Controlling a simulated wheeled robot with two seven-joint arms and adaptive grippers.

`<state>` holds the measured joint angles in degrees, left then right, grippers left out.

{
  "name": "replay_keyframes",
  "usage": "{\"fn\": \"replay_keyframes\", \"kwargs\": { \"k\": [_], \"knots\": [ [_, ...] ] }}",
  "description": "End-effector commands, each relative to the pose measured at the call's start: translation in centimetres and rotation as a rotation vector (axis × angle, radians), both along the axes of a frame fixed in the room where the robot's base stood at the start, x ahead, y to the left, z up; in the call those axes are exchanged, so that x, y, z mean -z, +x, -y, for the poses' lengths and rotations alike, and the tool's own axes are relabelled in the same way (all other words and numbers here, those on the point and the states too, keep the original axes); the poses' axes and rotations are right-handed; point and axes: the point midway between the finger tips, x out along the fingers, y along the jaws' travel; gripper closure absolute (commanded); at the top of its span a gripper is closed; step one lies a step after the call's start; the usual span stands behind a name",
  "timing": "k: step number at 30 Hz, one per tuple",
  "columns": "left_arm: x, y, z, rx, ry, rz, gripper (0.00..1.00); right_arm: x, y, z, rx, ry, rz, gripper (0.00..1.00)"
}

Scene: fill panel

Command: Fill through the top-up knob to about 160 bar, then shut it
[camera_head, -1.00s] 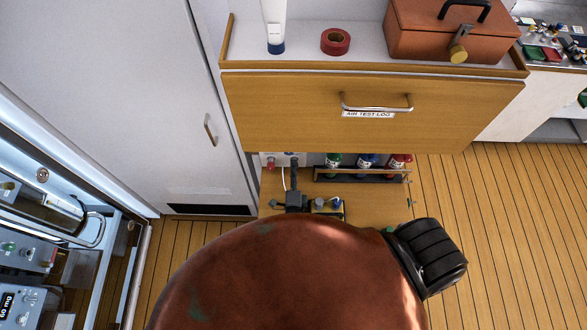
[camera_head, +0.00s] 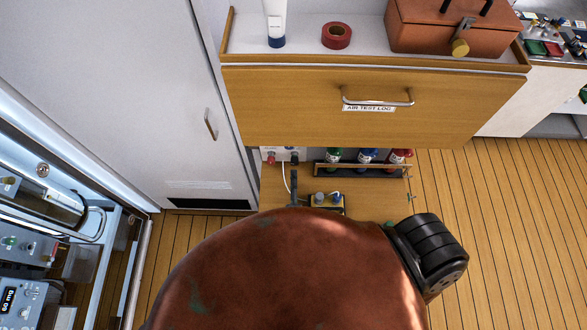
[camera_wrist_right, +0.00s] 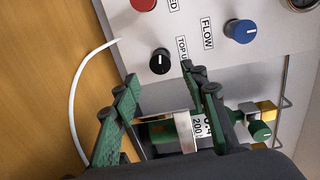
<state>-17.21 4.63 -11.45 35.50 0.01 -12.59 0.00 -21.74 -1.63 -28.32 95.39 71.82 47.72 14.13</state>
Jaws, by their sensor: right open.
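In the right wrist view, the black top-up knob (camera_wrist_right: 160,61) is on the grey-white panel (camera_wrist_right: 205,62), beside a label reading TOP U, its last part covered by a finger. My right gripper (camera_wrist_right: 159,74) is open with green fingers. Its fingertips lie either side of and just below the knob in the picture; I cannot tell whether they touch it. A gauge (camera_wrist_right: 303,3) is cut off at the top right and its reading does not show. In the head view the panel (camera_head: 283,152) is partly hidden under the drawer front, and the right gripper is a narrow dark shape (camera_head: 294,184). My left gripper is not in view.
A blue FLOW knob (camera_wrist_right: 240,31) and a red knob (camera_wrist_right: 143,4) flank the top-up knob. A white hose (camera_wrist_right: 75,105) curves at left. A green cylinder (camera_wrist_right: 160,132) shows between the fingers. The AIR TEST LOG drawer (camera_head: 370,110) overhangs the panel.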

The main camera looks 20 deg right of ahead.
Motion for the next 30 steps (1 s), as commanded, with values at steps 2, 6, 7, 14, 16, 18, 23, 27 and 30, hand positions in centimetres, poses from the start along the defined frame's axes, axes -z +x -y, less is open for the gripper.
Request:
{"fn": "replay_keyframes", "kwargs": {
  "k": [2,6,7,14,16,18,23,27,30],
  "knots": [
    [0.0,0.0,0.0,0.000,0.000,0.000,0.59,0.0,-1.4,-0.6,0.000,0.003,-0.002,0.60],
    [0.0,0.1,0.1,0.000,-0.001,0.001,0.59,-0.2,-3.0,-1.4,0.000,0.001,0.000,0.60],
    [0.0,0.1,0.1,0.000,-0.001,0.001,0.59,-0.2,-3.2,-1.5,0.000,0.000,0.000,0.60],
    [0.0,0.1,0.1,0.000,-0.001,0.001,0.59,-0.3,-3.8,-1.9,-0.001,0.001,0.002,0.60],
    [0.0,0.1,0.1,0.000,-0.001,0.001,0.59,-0.3,-3.8,-1.8,-0.001,0.001,0.002,0.60],
    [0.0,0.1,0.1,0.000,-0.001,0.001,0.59,-0.3,-3.8,-1.8,-0.001,0.001,0.002,0.60],
    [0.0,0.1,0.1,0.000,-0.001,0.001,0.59,-0.3,-3.8,-1.8,0.000,0.000,0.001,0.60],
    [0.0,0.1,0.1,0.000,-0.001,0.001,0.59,-0.3,-3.8,-1.8,0.000,0.000,0.001,0.60],
    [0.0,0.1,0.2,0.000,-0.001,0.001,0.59,-0.3,-3.8,-1.8,0.000,0.000,0.001,0.60]
  ]
}}
